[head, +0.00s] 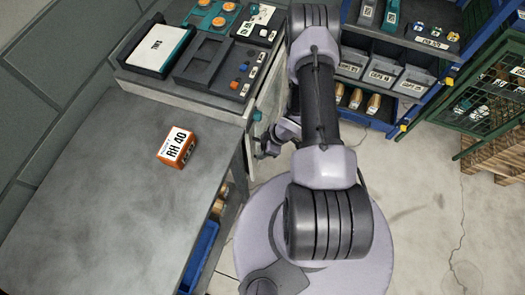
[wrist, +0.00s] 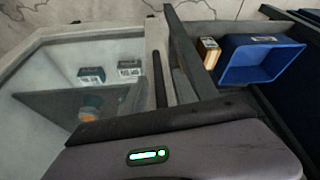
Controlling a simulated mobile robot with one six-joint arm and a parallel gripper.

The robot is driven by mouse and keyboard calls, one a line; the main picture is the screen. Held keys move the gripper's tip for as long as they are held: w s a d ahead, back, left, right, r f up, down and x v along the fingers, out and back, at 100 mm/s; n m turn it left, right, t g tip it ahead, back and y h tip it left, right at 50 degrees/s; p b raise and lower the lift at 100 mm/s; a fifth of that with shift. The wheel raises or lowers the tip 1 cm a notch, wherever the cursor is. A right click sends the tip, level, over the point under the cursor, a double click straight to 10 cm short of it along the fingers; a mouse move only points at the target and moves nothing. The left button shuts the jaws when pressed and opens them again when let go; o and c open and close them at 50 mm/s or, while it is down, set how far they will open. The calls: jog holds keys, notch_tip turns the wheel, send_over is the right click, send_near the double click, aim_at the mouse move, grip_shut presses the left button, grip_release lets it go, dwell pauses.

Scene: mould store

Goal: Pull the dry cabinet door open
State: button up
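The dry cabinet's glass front (wrist: 60,60) with a pale frame fills the left of the wrist view. Small labelled boxes (wrist: 130,68) show through it. In the head view, a narrow pale panel (head: 268,100) stands at the bench's right edge, largely hidden by my arm. I cannot tell from these frames whether the door is shut or ajar. My gripper (head: 268,148) is low beside this panel, partly under my arm. Its fingertips are too small and dark to tell whether they are open or touching a handle.
An orange-white box (head: 176,146) lies on the grey bench (head: 90,190). A black-topped unit (head: 215,65) stands at the back. A blue bin (wrist: 255,62) sits on a lower shelf. A rack with grey bins (head: 380,72) is at right. The floor (head: 420,210) at right is clear.

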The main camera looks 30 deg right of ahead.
jog(key=shift+f, duration=0.1)
grip_shut()
dwell(1.4)
